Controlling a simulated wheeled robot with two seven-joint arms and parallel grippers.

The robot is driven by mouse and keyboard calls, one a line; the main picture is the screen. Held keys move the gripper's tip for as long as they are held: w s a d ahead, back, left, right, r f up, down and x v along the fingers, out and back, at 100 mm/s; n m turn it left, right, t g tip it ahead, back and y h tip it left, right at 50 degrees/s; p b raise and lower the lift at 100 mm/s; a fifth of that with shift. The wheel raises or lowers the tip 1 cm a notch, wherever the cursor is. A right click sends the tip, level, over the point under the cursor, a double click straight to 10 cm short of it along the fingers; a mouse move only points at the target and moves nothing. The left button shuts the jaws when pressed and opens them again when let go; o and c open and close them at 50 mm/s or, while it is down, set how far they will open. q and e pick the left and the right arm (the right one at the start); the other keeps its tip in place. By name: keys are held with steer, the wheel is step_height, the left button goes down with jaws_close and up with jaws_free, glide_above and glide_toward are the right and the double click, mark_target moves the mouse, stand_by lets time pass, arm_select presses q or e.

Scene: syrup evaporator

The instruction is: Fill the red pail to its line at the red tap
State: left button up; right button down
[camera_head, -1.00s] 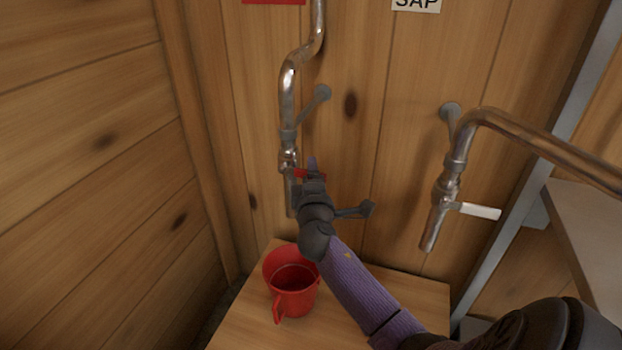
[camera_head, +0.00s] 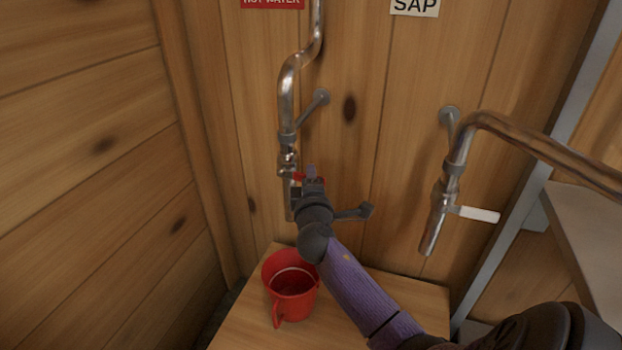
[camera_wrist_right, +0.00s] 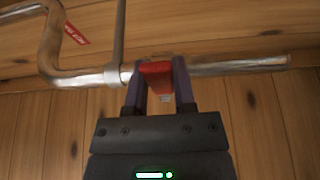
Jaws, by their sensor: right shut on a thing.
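The red pail (camera_head: 294,306) stands upright on a wooden bench, below the outlet of the left metal tap (camera_head: 288,158). A pale line shows on its inner back wall, with a darker red area below. I cannot make out a liquid surface or a stream. The tap's red handle (camera_wrist_right: 157,74) sits between the two fingers of my right gripper (camera_wrist_right: 158,82) in the right wrist view. In the head view my right gripper (camera_head: 312,182) is shut on this handle and partly hides it. My left gripper is not in view.
A red HOT WATER sign (camera_head: 272,3) hangs above the left tap. The SAP tap (camera_head: 439,210) with a white handle (camera_head: 477,214) is to the right, under a SAP sign (camera_head: 415,7). The wooden bench (camera_head: 245,318) has bare room beside the pail. A plank wall stands at left.

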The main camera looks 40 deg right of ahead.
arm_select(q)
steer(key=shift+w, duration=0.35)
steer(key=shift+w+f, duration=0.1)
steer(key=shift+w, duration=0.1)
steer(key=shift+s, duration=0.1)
